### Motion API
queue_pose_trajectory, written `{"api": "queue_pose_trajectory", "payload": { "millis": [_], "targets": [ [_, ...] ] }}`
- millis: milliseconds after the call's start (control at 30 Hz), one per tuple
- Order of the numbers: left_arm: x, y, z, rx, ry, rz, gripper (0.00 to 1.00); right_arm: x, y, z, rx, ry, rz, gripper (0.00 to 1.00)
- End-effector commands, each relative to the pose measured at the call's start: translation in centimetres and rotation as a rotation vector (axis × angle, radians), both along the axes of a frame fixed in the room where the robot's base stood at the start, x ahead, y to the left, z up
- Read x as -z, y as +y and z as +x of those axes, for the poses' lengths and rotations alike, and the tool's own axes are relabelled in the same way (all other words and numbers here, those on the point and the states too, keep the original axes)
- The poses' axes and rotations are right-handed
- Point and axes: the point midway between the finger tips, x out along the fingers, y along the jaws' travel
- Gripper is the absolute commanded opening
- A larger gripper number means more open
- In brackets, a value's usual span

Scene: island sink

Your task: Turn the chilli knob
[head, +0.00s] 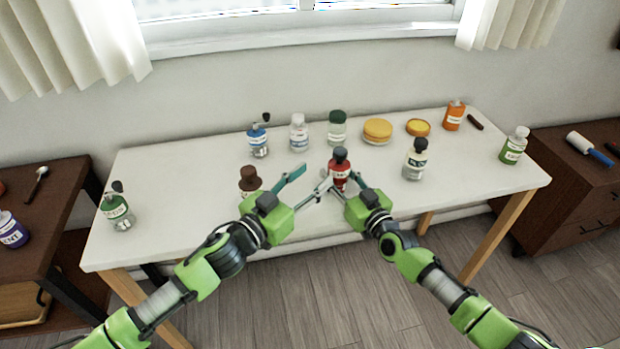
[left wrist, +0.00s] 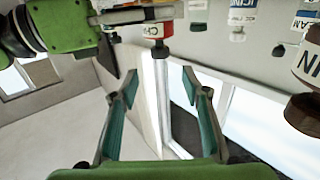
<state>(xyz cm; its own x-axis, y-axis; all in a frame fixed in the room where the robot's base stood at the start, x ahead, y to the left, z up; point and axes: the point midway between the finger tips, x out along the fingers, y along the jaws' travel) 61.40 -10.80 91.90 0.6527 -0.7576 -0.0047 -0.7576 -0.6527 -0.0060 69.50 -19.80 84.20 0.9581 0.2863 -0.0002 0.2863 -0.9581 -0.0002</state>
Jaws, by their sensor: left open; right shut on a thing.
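The chilli bottle (head: 340,171) is red with a white label and a dark knob (head: 340,154) on top. My right gripper (head: 344,184) is shut on the bottle's body. My left gripper (head: 313,178) is open and empty, just left of the bottle, with its fingers apart. In the left wrist view the red bottle (left wrist: 160,29) appears upside down at the top, beyond my open left fingers (left wrist: 160,78). Its label is partly hidden, with "CH" readable.
A brown-capped bottle (head: 250,179) stands close behind my left gripper. A white-labelled bottle (head: 414,162) stands to the right.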

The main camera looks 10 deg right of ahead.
Motion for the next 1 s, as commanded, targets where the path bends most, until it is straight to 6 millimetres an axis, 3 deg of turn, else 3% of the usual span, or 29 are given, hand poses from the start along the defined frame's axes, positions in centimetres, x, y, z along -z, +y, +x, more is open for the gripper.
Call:
{"api": "queue_pose_trajectory", "payload": {
  "millis": [300, 433, 633, 833, 1000],
  "targets": [
    [0.0, -0.1, 0.0, 0.000, 0.000, 0.000, 0.43, 0.0, 0.0, 0.0, 0.000, -0.001, 0.000, 0.14],
    [0.1, -1.0, -0.5, -0.020, -0.001, -0.004, 0.43, 0.0, 0.0, 0.0, 0.000, -0.001, 0.000, 0.14],
    [0.1, -3.2, -1.9, -0.153, -0.008, -0.009, 0.43, 0.0, 0.0, 0.0, 0.000, 0.000, 0.000, 0.14],
    [-0.2, -3.2, -2.3, -0.288, -0.001, -0.008, 0.43, 0.0, 0.0, 0.0, 0.000, -0.001, 0.000, 0.14],
    [-0.4, -3.4, -1.4, -0.319, -0.004, -0.004, 0.43, 0.0, 0.0, 0.0, 0.000, -0.001, 0.000, 0.14]
  ]
}}
